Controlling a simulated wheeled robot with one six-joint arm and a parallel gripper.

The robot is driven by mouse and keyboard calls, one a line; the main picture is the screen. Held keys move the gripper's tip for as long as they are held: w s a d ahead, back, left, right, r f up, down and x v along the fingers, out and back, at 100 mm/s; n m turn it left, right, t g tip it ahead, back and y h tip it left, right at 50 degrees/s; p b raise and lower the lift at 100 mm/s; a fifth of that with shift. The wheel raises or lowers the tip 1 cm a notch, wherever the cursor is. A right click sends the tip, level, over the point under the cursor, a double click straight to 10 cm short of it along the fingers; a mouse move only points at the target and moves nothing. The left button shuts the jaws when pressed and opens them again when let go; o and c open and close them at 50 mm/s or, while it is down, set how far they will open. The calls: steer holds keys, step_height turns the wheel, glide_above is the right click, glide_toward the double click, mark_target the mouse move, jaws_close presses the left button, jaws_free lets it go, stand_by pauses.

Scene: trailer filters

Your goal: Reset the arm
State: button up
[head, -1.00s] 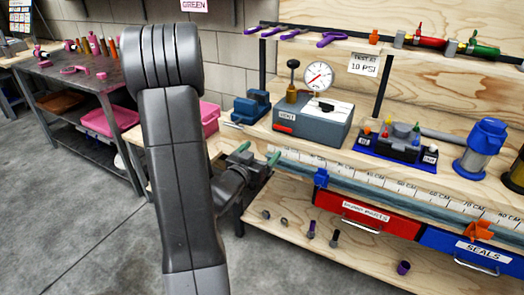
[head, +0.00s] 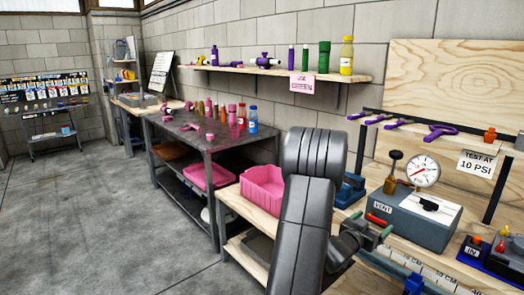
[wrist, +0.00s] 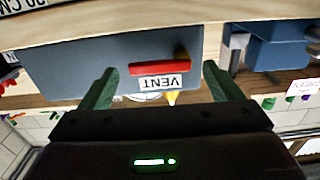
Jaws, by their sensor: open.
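My gripper (head: 384,240) shows at the lower right of the head view, in front of the wooden workbench. Its green fingers point right, toward the bench. In the wrist view my gripper (wrist: 160,76) has its two green fingers spread wide with nothing held between them. Beyond the fingers is the grey test box (wrist: 80,66) with its VENT label and red bar, seen upside down. The same grey test box (head: 412,222) with a round gauge (head: 424,170) stands on the bench in the head view. My dark arm covers part of the bench.
A pink bin (head: 263,188) sits left of my arm, and a blue vise-like block (head: 349,190) just behind it. A dark metal table (head: 190,140) holds pink parts and bottles. A wall shelf (head: 280,70) is above. The grey floor (head: 90,220) at left is clear.

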steer(key=shift+w+d, duration=0.3)
steer(key=shift+d, duration=0.1)
steer(key=shift+a+r+p, duration=0.1)
steer(key=shift+p, duration=0.2)
steer(key=shift+f+b, duration=0.2)
steer(key=shift+b, duration=0.2)
